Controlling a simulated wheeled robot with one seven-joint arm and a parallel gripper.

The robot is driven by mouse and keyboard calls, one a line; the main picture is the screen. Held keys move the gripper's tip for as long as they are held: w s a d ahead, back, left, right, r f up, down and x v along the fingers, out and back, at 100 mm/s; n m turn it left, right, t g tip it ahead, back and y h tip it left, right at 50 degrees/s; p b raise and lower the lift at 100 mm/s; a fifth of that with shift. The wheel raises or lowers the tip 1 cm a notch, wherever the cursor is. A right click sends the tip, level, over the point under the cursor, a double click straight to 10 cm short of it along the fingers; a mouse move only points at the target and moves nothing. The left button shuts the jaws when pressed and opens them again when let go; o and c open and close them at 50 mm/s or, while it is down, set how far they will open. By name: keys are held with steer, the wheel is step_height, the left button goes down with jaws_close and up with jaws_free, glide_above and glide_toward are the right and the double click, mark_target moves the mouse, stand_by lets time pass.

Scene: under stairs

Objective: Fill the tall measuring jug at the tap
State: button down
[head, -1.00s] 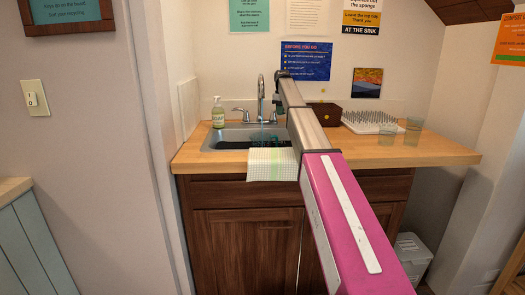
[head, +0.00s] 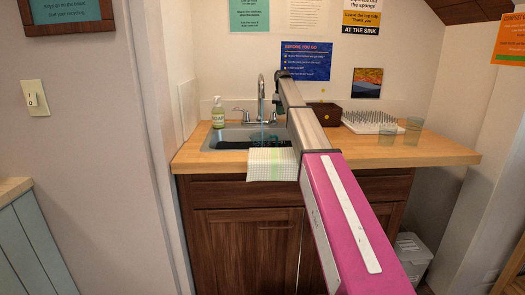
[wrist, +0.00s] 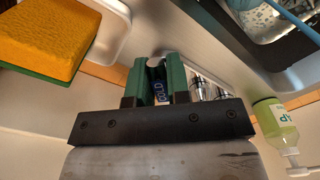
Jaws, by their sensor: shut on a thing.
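The tap (head: 262,84) stands at the back of the sink, and a thin blue stream of water (head: 262,108) falls from its spout. In the wrist view, my gripper (wrist: 158,82) has its green fingers shut on a dark handle marked COLD (wrist: 160,90). In the head view my arm hides most of the gripper and that handle. A bluish see-through shape in the sink (head: 262,138) is likely the measuring jug, under the stream. A pale blue piece also shows in the sink at the top right of the wrist view (wrist: 258,18). Its water level cannot be told.
A towel (head: 271,165) hangs over the sink's front edge. A soap bottle (head: 218,113) stands at the left. A yellow sponge (wrist: 40,38) shows in the wrist view. A dark box (head: 324,114), a spiked rack (head: 370,122) and two tumblers (head: 387,135) stand on the right counter.

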stand_by(0.4)
steer(key=w+n, duration=0.1)
steer(key=n, duration=0.1)
steer(key=w+d+n, duration=0.1)
steer(key=n, duration=0.2)
steer(key=shift+w+d, duration=0.1)
stand_by(1.2)
steer(key=w+n, duration=0.1)
steer(key=n, duration=0.1)
steer(key=w+n, duration=0.1)
steer(key=n, duration=0.1)
steer(key=shift+d+n, duration=0.15)
steer(key=shift+n, duration=0.15)
steer(key=shift+c, duration=1.4)
jaws_free()
step_height(320, 180, up, 7)
